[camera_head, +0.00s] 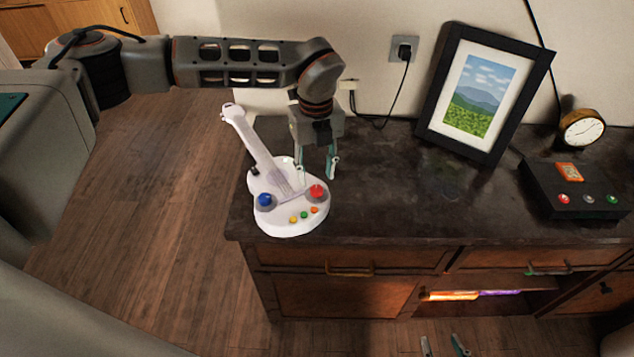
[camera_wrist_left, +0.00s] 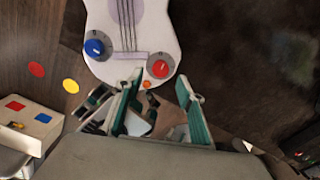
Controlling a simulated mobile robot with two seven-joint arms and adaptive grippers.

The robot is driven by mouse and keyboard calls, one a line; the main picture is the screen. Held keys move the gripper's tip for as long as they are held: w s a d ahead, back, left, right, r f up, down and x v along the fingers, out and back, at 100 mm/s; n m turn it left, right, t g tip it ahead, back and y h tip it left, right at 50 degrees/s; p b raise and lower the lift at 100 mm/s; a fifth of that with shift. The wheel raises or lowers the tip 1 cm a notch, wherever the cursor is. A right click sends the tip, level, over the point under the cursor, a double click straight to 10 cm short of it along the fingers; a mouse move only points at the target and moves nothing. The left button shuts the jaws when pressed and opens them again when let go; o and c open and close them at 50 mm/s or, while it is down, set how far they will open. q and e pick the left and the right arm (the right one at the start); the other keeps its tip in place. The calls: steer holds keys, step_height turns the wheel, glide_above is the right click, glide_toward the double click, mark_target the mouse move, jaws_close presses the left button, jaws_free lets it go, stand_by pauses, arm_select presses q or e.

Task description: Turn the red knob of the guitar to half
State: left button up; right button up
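The white toy guitar (camera_head: 280,222) lies on the dark countertop's left end, its neck pointing to the back left. Its red knob (camera_head: 317,191) is on the right of the body and its blue knob (camera_head: 265,200) on the left. My left gripper (camera_head: 317,172) is open and empty, its fingers pointing down just above and behind the red knob. In the left wrist view the red knob (camera_wrist_left: 161,68) shows just beyond the gap between the open fingertips (camera_wrist_left: 158,80). My right gripper (camera_head: 442,345) shows only its two parted fingertips at the bottom edge, before the cabinet.
A framed landscape picture (camera_head: 484,92) leans at the back. A round clock (camera_head: 582,129) and a black box with buttons (camera_head: 572,190) stand at the right. The counter (camera_head: 390,205) between guitar and box is clear. A cable (camera_head: 402,82) hangs from the wall socket.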

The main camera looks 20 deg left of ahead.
mark_target(317, 188)
arm_select(q)
steer(key=shift+f, duration=2.4)
jaws_close()
